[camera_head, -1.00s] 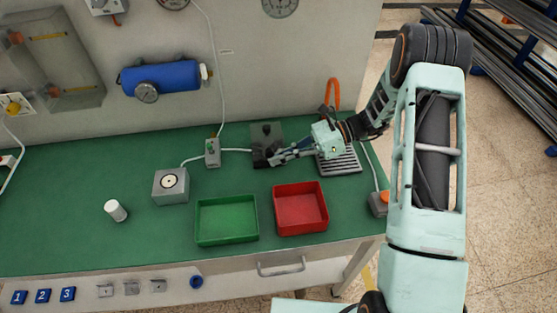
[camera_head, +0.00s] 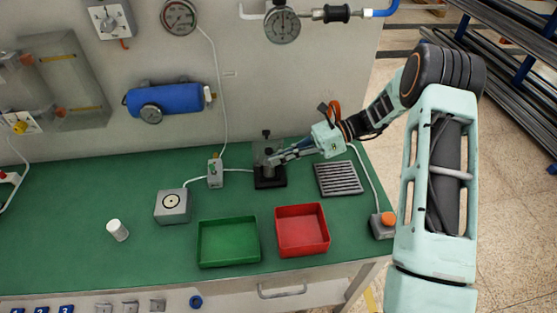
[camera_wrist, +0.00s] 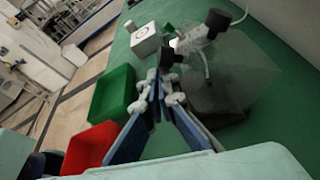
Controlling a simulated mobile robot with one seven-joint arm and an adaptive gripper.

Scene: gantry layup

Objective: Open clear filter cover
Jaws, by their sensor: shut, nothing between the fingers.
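The clear filter cover (camera_head: 262,150) is a see-through box shape at the dark filter base (camera_head: 270,183), near the back of the green bench. A black knob (camera_head: 266,133) stands at its top. In the wrist view the tinted clear cover (camera_wrist: 250,75) is at the right of the fingers, with a black knob (camera_wrist: 217,19) at the top. My gripper (camera_head: 272,159) is at the cover's right front side, shut and empty. Its blue fingers (camera_wrist: 163,80) meet near the cover; I cannot tell whether they touch it. How far the cover is tilted is unclear.
A green tray (camera_head: 229,264) and a red tray (camera_head: 303,252) stand in front. A slotted grey plate (camera_head: 338,178) lies to the right. A grey box (camera_head: 173,206), white cylinder (camera_head: 117,230) and small valve (camera_head: 215,173) are left. The bench's left part is clear.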

